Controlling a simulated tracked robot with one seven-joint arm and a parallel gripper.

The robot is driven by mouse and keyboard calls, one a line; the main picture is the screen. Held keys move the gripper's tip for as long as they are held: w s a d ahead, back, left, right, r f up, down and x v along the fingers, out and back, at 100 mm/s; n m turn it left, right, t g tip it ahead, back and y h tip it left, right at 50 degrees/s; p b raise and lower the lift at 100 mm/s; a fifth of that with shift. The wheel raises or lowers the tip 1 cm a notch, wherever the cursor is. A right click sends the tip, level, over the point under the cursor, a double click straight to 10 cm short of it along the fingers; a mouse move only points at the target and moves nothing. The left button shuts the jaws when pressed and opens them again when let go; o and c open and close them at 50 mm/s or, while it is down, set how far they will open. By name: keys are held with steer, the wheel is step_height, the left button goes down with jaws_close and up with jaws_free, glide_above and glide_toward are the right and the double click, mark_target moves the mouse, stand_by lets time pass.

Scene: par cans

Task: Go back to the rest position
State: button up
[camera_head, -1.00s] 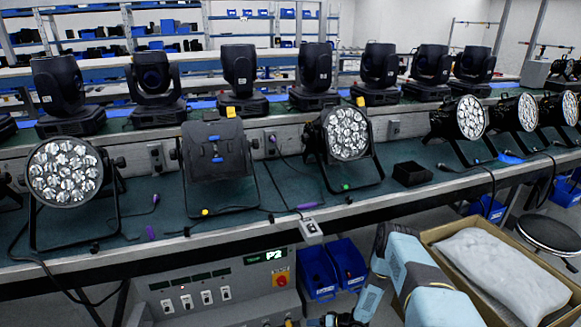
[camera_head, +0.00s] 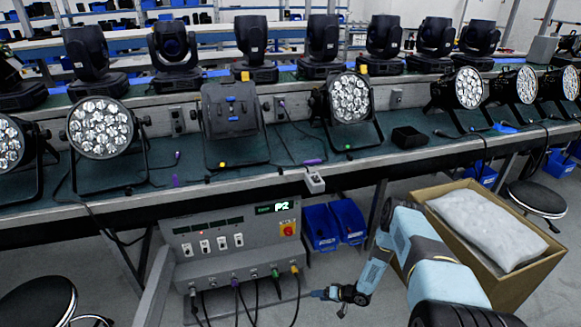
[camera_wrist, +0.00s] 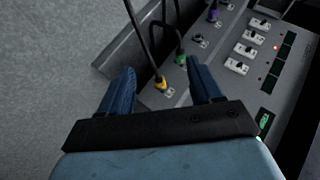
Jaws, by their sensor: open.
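My gripper (camera_head: 322,294) is at the lower middle of the head view, at the end of my light-blue arm, low in front of the workbench. It is just right of the grey control box (camera_head: 222,245) with the P2 display. In the wrist view my gripper's two blue fingers (camera_wrist: 163,88) stand apart with nothing held between them. Beyond them the control box (camera_wrist: 228,95) shows a yellow plug (camera_wrist: 160,84), a green plug (camera_wrist: 180,58) and a purple plug (camera_wrist: 213,14) in its sockets. I cannot tell how far the fingers are from the yellow plug.
Several par cans (camera_head: 100,127) and moving heads (camera_head: 253,45) stand along the bench (camera_head: 250,192). Black stools (camera_head: 537,198) stand at the right and lower left. Cables hang by the box.

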steer(key=w+d+r+n+t+h, duration=0.1)
steer(key=w+d+r+h, duration=0.3)
steer(key=w+r, duration=0.75)
steer(key=w+d+r+t+h, duration=0.1)
steer(key=w+d+r, duration=0.4)
steer(key=w+r, duration=0.7)
steer(key=s+d+r+t+h, duration=0.1)
steer(key=d+r+h, duration=0.15)
steer(key=r, duration=1.55)
steer(key=s+d+r+h, duration=0.1)
steer(key=d+r+h, duration=0.15)
steer(key=r, duration=1.55)
steer(key=s+r+m+h, duration=0.1)
steer(key=s+r, duration=0.9)
steer(key=r, duration=0.3)
steer(key=s+r+h, duration=0.1)
steer(key=s+r, duration=0.9)
steer(key=r, duration=0.3)
steer(key=s+a+r+y, duration=0.1)
steer(key=s+a+r, duration=0.1)
steer(key=s, duration=1.3)
steer(key=s+a+r+g, duration=0.1)
steer(key=s+a+r, duration=0.1)
steer(key=s, duration=1.4)
steer(key=shift+s+a+r+y, duration=0.15)
steer(key=shift+s+r+y, duration=0.2)
steer(key=shift+r, duration=0.5)
